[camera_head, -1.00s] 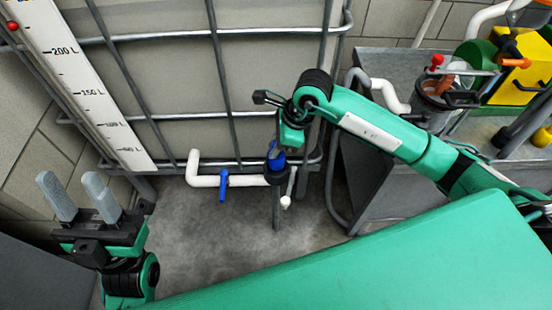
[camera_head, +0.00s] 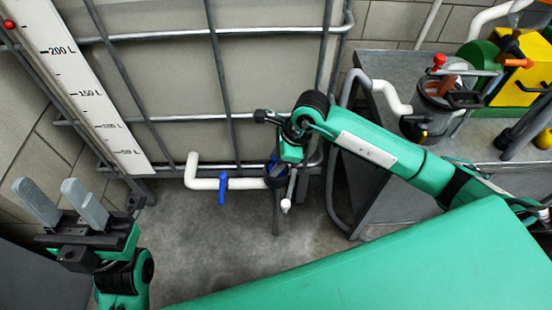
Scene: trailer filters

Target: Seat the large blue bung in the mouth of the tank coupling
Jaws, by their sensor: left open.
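The tank coupling (camera_head: 275,181) is a dark upright cup at the right end of the white pipe, low in front of the caged tank. The blue bung (camera_head: 272,164) shows as a small patch of blue at its mouth, mostly hidden by my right gripper. I cannot tell how deep it sits or whether it is straight. My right gripper (camera_head: 284,158) points down just above the coupling. Its fingers are hidden, so its grip on the bung cannot be made out. My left gripper (camera_head: 60,200) is open and empty at the lower left, fingers pointing up, well away from the coupling.
A white pipe (camera_head: 200,183) with a blue valve handle (camera_head: 222,188) runs left of the coupling. The tank's metal cage (camera_head: 220,85) stands behind. A grey cart (camera_head: 385,75) with a pump canister (camera_head: 437,95) stands right. The floor between my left gripper and the coupling is clear.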

